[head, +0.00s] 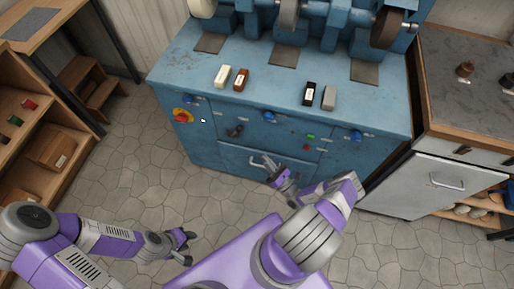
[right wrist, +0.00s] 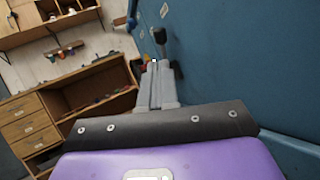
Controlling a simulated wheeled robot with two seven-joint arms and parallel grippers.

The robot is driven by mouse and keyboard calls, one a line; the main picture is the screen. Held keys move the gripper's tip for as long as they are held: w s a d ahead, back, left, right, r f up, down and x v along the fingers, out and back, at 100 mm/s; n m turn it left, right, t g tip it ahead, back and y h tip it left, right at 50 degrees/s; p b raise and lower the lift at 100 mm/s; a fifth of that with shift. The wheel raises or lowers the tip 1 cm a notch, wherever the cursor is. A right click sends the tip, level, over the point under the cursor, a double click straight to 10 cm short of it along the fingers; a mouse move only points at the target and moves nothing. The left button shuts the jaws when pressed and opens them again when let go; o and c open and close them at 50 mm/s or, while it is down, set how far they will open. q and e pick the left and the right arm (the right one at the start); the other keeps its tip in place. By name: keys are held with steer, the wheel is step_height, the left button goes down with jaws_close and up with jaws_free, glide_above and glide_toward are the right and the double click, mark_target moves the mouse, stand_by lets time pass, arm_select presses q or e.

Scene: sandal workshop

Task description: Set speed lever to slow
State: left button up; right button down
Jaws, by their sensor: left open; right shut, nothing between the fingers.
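The speed lever (head: 235,131) appears to be the small dark lever on the front of the blue machine cabinet, left of the middle blue knob. A black-knobbed lever (right wrist: 159,36) shows just beyond my fingertips in the right wrist view. My right gripper (head: 267,167) is shut and empty in front of the cabinet, below and right of the lever in the head view. Its closed fingers (right wrist: 153,68) show no clear contact with the lever. My left gripper (head: 190,242) is open and empty over the floor. I cannot read the lever's setting marks.
The blue cabinet (head: 200,70) carries several bars and grinding wheels on top. Its front has a red-and-yellow stop button (head: 183,116), blue knobs (head: 269,117), a green button (head: 311,137) and a long handle (head: 230,158). Shelves (head: 45,130) stand left; floor between is free.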

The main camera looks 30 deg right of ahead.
glide_toward(236, 132)
step_height(236, 132, up, 5)
steer(key=w, duration=0.3)
steer(key=shift+w+d+r, duration=0.25)
steer(key=shift+w+d, duration=0.1)
